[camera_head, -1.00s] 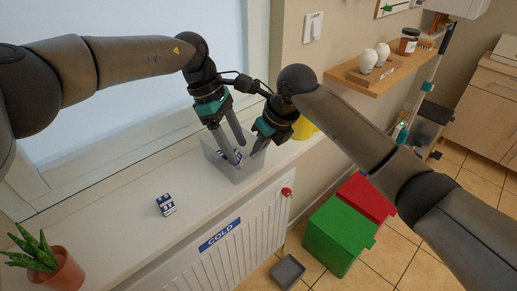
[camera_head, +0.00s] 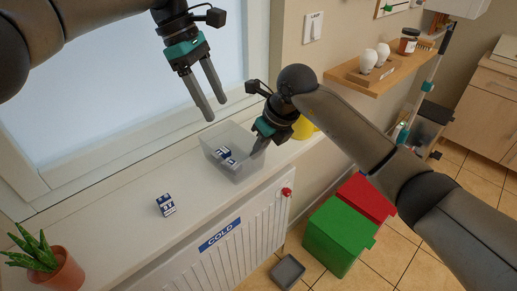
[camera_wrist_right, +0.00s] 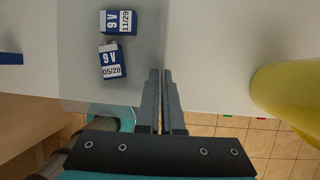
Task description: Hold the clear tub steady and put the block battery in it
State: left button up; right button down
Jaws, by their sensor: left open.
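The clear tub (camera_head: 238,172) stands on the white sill and also shows in the right wrist view (camera_wrist_right: 78,75). Two blue-and-white block batteries lie inside it: one marked 11/29 (camera_wrist_right: 118,22), the other marked 05/28 (camera_wrist_right: 112,60). Another block battery (camera_head: 166,205) sits on the sill, left of the tub. My left gripper (camera_head: 216,108) is open and empty, above and behind the tub. My right gripper (camera_wrist_right: 161,100) is shut on the tub's right wall, its fingers on either side of it; its fingertips are partly hidden in the head view.
A potted plant (camera_head: 60,270) stands at the sill's near left end. A yellow object (camera_head: 304,129) is just right of my right gripper. The window is behind the sill. A red knob (camera_head: 287,192) sticks out below the sill edge. The sill left of the tub is mostly clear.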

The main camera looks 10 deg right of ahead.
pick_arm(q)
jog(key=shift+r, duration=0.35)
pick_arm(e)
jog(key=c, duration=1)
grip_release()
